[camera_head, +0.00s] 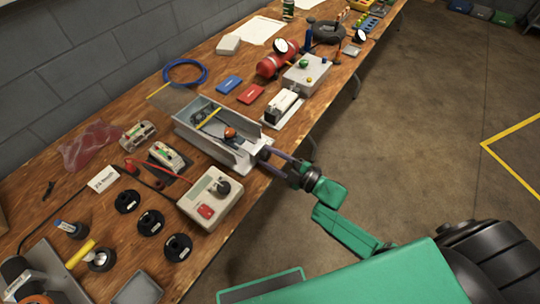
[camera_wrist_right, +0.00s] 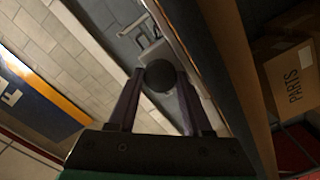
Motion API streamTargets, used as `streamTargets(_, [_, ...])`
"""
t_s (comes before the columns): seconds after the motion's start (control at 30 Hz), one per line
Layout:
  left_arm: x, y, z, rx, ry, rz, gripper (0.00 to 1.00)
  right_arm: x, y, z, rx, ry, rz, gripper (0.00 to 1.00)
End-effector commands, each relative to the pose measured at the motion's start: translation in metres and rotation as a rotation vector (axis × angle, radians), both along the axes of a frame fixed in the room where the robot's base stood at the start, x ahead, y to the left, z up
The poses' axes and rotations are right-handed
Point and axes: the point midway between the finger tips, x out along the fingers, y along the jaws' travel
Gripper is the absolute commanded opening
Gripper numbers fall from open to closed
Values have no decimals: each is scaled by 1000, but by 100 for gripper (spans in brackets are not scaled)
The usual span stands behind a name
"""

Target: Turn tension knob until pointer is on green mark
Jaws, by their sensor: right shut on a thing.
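The tension knob (camera_head: 263,153) is a small dark knob on the near right end of a grey metal housing (camera_head: 240,161) at the table's front edge. My right gripper (camera_head: 271,156) reaches in from the lower right and is shut on it. In the right wrist view the round black knob (camera_wrist_right: 160,76) sits between the two fingertips of the gripper (camera_wrist_right: 160,80). The housing is an open trough with a yellow strip and an orange-red part inside. I cannot make out the pointer or the green mark.
A control box with a red button (camera_head: 206,211) stands left of the gripper, and a white-and-black device (camera_head: 283,106) stands beyond it. Black spools, cables and tools crowd the wooden table (camera_head: 100,225). The floor (camera_head: 430,120) right of the table is clear.

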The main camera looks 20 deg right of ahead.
Motion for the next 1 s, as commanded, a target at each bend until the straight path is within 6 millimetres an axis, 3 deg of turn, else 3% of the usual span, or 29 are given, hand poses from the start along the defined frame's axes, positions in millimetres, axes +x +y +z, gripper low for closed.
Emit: streamTargets(1.0, [0, 0, 23, -1, 0, -1, 71, 1, -2, 1, 738, 615, 0, 0])
